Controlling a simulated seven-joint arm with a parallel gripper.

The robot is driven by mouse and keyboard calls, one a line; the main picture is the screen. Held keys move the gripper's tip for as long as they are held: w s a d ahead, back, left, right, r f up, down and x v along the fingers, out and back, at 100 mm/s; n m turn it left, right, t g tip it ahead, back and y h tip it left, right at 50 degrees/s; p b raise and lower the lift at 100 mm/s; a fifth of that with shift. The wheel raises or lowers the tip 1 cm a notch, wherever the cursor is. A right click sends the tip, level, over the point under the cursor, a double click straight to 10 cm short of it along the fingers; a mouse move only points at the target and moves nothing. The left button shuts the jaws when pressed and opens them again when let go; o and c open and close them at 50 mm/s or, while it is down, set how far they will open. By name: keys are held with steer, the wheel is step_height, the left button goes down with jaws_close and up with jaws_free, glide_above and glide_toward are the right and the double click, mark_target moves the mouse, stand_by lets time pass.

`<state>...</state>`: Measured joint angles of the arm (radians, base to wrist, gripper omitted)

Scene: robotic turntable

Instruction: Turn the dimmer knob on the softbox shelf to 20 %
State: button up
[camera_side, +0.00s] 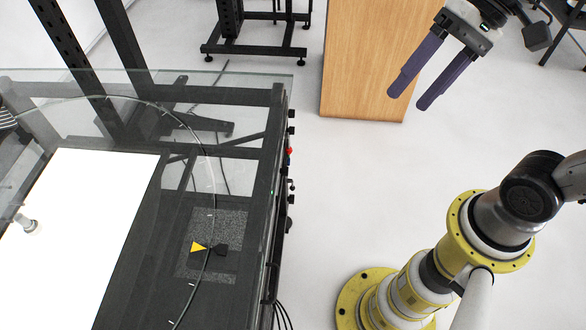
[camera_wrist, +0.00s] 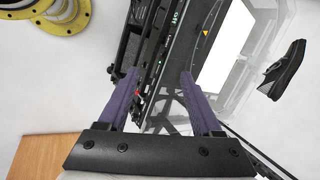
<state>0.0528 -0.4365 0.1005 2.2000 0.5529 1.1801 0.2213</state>
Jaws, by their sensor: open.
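The softbox shows as a bright white panel (camera_side: 85,220) in the glass-topped black frame at left in the side view. Several small dark controls (camera_side: 291,113) and a red one (camera_side: 289,150) line the frame's right edge. I cannot tell which is the dimmer knob, and no setting is readable. My gripper (camera_side: 408,99) has two purple fingers, spread and empty, in the air to the right of that edge and apart from it. In the wrist view my gripper (camera_wrist: 159,73) has the control strip (camera_wrist: 160,50) showing beyond and between its fingertips.
A glass top (camera_side: 250,80) overhangs the frame. A yellow triangular marker (camera_side: 198,247) shows through it. Cables (camera_side: 282,315) hang at the frame's lower right. A wooden cabinet (camera_side: 365,60) stands behind my gripper. Open floor lies between the frame and my arm. A dark shoe (camera_wrist: 285,68) shows in the wrist view.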

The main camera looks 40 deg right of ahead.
steer(key=w+f+m+g+y, duration=0.1)
steer(key=w+f+m+y, duration=0.4)
steer(key=w, duration=0.6)
steer(key=w+f+m+y, duration=0.4)
steer(key=w+f+m, duration=0.15)
steer(key=w, duration=0.55)
steer(key=w+d+f+m+t+y, duration=0.1)
steer(key=w+d+f+m+t, duration=0.2)
steer(key=f, duration=0.4)
steer(key=w+d+f+m+t+y, duration=0.1)
steer(key=w+d+f+m+t, duration=0.1)
steer(key=w+d+f+m, duration=0.3)
steer(key=m+t+h, duration=0.3)
steer(key=m+t, duration=0.3)
steer(key=m, duration=0.4)
glide_toward(284, 171)
steer(key=x, duration=0.7)
steer(key=shift+w+f, duration=0.55)
steer(key=shift+w, duration=0.05)
steer(key=shift+d, duration=0.1)
steer(key=shift+c, duration=0.3)
jaws_close()
